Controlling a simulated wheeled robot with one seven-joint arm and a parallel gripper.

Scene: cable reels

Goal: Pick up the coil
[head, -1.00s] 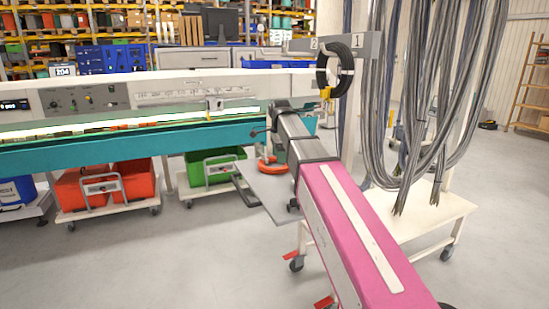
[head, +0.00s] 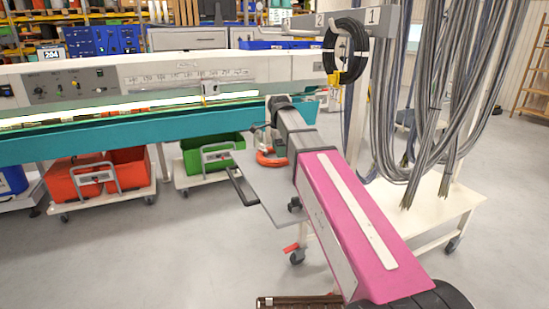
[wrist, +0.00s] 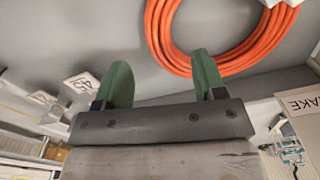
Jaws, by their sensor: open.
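An orange coil (head: 272,160) lies on a grey flat plate (head: 262,190), beyond the pink part of my arm and partly hidden by it. In the wrist view the orange coil (wrist: 158,40) is a loose ring of several turns, with a white tag at its upper right. My gripper (wrist: 163,78) has two green fingers spread wide with nothing between them. The coil lies ahead of the fingers, and its lower edge passes close to the right fingertip. I cannot tell whether they touch. In the head view my fingers are hard to make out.
A black coil (head: 338,50) hangs from a numbered bracket (head: 300,22) at the back. Grey cable bundles (head: 430,120) hang on the right above a white cart (head: 440,225). A long teal-fronted machine (head: 100,140) spans the left, with red bins (head: 85,180) and a green bin (head: 205,155) below.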

